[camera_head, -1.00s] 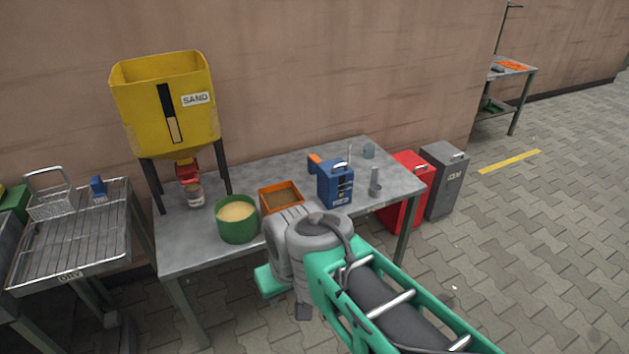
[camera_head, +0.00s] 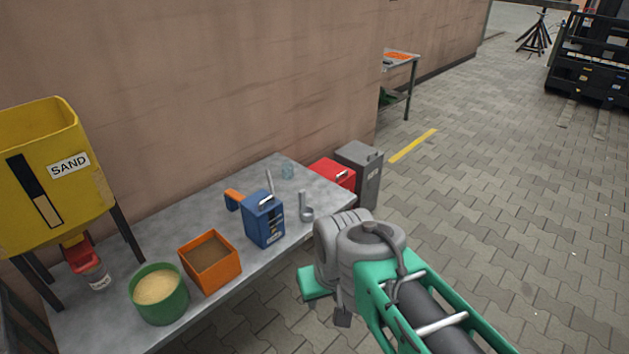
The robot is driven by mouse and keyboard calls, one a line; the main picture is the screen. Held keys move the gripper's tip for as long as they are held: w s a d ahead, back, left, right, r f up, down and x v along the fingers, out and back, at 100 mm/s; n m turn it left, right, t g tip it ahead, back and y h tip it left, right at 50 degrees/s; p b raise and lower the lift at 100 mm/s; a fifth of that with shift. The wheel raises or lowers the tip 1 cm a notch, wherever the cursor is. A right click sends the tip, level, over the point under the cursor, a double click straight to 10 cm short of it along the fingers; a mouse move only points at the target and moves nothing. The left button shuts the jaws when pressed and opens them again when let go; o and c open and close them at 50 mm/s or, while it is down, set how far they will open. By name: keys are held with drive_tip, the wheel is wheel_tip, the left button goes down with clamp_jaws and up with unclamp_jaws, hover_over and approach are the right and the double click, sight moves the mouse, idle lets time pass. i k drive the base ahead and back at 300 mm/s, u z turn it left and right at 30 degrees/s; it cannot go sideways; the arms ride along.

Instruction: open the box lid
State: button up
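Two lidded boxes stand on the floor past the table's right end: a red box (camera_head: 331,174) and a taller grey box (camera_head: 361,170). The table partly hides the red box. Which one the task means cannot be told. A blue box-like container (camera_head: 264,219) with a handle on top stands upright on the table. My arm, grey and green, reaches in from the lower right, its grey joints in front of the table's near right corner. My gripper cannot be made out; it is apart from the boxes in view.
The grey table (camera_head: 217,210) carries a green tub of sand (camera_head: 160,305), an orange box of brown material (camera_head: 210,272) and small tools. A yellow sand hopper (camera_head: 50,180) stands at left. Paved floor (camera_head: 500,200) is clear on the right; a black rack (camera_head: 595,60) stands far back.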

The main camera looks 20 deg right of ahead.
sight(260, 198)
drive_tip(key=z, duration=0.25)
drive_tip(key=i, duration=1.25)
drive_tip(key=u, duration=0.6)
